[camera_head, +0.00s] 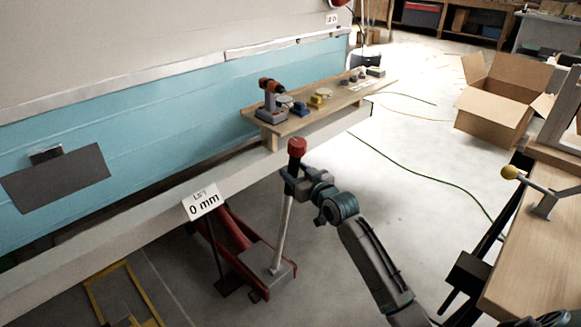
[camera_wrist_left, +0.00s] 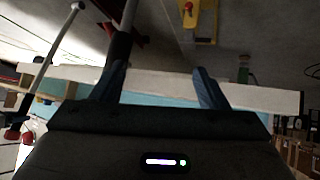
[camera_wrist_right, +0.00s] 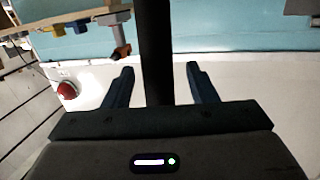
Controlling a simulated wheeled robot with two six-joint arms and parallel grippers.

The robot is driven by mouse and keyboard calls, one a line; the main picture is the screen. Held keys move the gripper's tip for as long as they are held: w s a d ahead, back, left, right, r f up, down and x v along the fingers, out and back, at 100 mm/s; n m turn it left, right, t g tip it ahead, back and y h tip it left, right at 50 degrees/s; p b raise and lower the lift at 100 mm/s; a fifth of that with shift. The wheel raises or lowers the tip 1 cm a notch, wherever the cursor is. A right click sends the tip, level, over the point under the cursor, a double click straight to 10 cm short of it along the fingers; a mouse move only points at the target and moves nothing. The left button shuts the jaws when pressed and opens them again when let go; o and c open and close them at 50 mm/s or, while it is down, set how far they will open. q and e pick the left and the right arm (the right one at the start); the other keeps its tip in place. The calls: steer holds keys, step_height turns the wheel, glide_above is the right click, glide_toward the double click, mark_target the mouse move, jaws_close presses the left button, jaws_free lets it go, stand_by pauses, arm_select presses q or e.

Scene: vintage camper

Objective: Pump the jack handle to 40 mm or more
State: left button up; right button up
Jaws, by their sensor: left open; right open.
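The red floor jack (camera_head: 266,270) stands on the floor beside the camper's lower edge. Its pale handle (camera_head: 284,228) leans up from the base to a red cap (camera_head: 297,147). A white sign (camera_head: 202,203) by the jack reads 0 mm. My right gripper (camera_head: 291,182) is at the handle's upper part, just below the cap. In the right wrist view, a dark bar (camera_wrist_right: 155,45) runs between the open fingers (camera_wrist_right: 160,72), with gaps on both sides. My left gripper is outside the head view; its fingers (camera_wrist_left: 158,75) show apart in the left wrist view.
A wooden shelf (camera_head: 350,98) with a drill (camera_head: 271,100) and small items stands behind the handle. A workbench (camera_head: 540,250) is at the right, and an open cardboard box (camera_head: 497,105) behind it. A yellow frame (camera_head: 122,290) lies at lower left. Cables cross the open floor.

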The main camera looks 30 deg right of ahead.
arm_select(q)
steer(key=shift+s+a+r+g+p, duration=0.2)
steer(key=shift+a+r+g+p, duration=0.1)
steer(key=shift+r+g+p, duration=0.15)
arm_select(e)
steer(key=s, duration=0.7)
steer(key=shift+s+d+r, duration=0.15)
steer(key=shift+d+r, duration=0.2)
steer(key=shift+d, duration=0.05)
arm_select(q)
steer(key=shift+f, duration=0.1)
